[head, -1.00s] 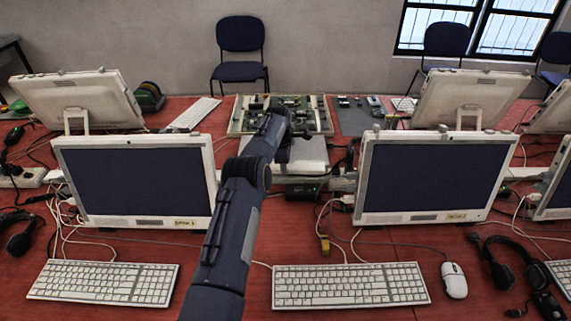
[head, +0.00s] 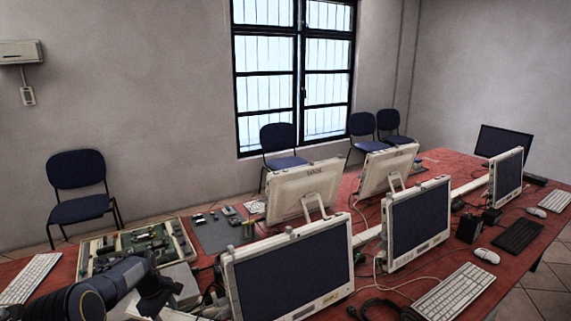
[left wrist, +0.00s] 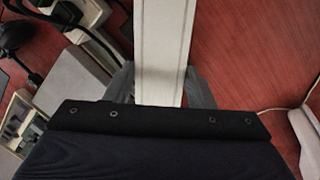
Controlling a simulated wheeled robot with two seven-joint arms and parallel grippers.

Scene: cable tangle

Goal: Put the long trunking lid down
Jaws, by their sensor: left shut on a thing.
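The long trunking lid (left wrist: 163,45) is a white, straight, flat strip. In the left wrist view it runs from the top edge down between the fingers of my left gripper (left wrist: 161,90), which is shut on it. Its near end is hidden behind the dark gripper body. In the head view my left gripper (head: 160,294) is at the lower left, close to the electronics board. I cannot clearly make out the lid there. My right gripper is not in view.
Monitors (head: 290,275) stand along the red table (head: 480,258), with white trunking (head: 470,186) between them. An electronics board (head: 95,262) and a grey mat (head: 220,234) lie at the left. Black cables (left wrist: 85,40) lie left of the lid.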

